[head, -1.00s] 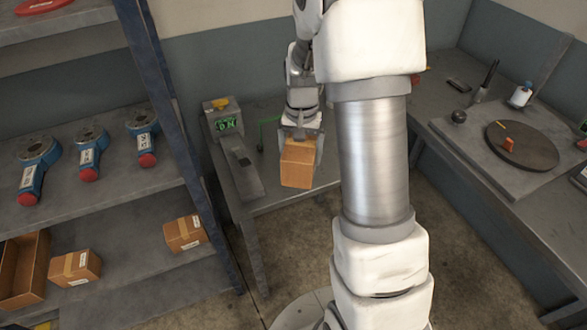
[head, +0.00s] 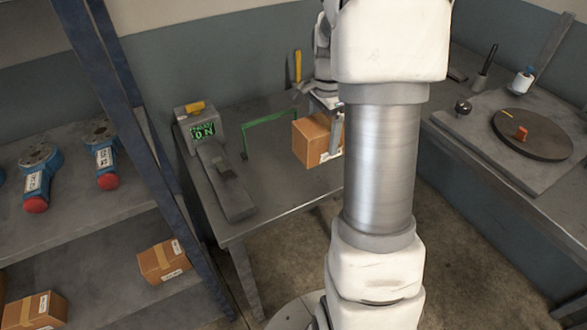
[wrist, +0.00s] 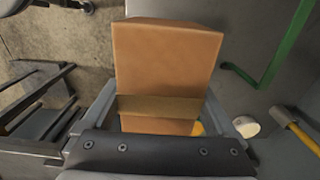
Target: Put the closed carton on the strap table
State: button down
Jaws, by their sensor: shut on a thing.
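My gripper (wrist: 172,118) is shut on a brown closed carton (head: 312,139) with a tape band and a white label low on its side. In the wrist view the carton (wrist: 165,62) fills the middle, between the two fingers. In the head view the carton is over the grey strap table (head: 285,180); I cannot tell whether it touches the top. My arm column hides the right part of that table. A green frame (head: 270,128) stands on the table, left of the carton and apart from it.
A yellow-handled tool (head: 298,67) is behind. A shelf (head: 80,190) at left holds blue-and-red tools and small cartons (head: 164,261). A bench with a round turntable (head: 533,134) is at right. Bare tabletop lies in front of the green frame.

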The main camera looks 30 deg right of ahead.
jog(key=a+f, duration=0.1)
jog(key=a, duration=0.1)
jog(key=w+a+f, duration=0.1)
jog(key=a, duration=0.1)
jog(key=a+f+b, duration=0.1)
jog(key=a+f, duration=0.1)
jog(key=shift+w+a, duration=0.15)
jog(key=shift+a, duration=0.2)
jog(key=shift+f+b, duration=0.5)
jog(key=shift+f, duration=1.55)
jog(key=shift+f, duration=0.1)
